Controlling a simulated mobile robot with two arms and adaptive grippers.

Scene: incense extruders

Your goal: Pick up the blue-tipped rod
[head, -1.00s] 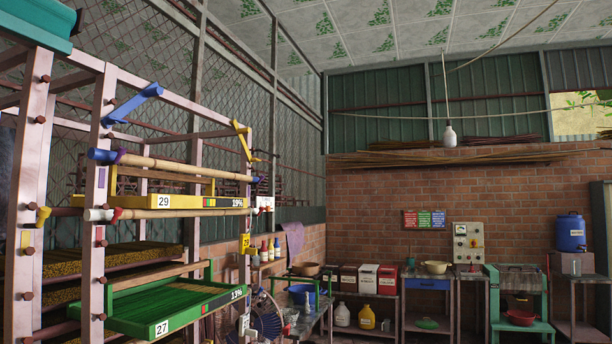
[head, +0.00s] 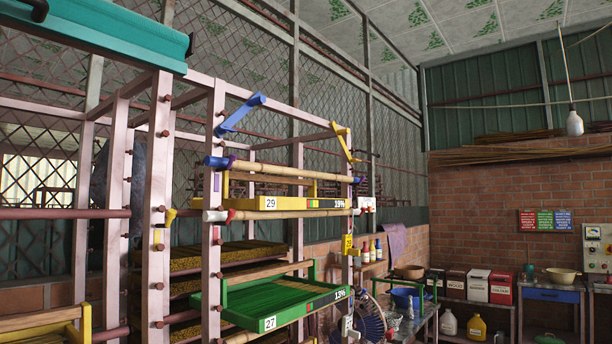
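A long bamboo-coloured rod with a blue end (head: 262,167) lies level across the front of the pink rack. Its blue tip (head: 216,162) is at the left, with a purple band beside it at the left post. Below it runs a second rod with a white and red left end (head: 280,214). Between them sits the yellow tray marked 29 and 19% (head: 285,203). Neither of my grippers is in view.
The pink rack post (head: 160,190) stands left of the rods. A blue bracket (head: 240,112) and a yellow bracket (head: 345,143) stick out above the rod. A green tray marked 27 (head: 268,315) is lower. A fan (head: 372,318) and shelves stand to the right.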

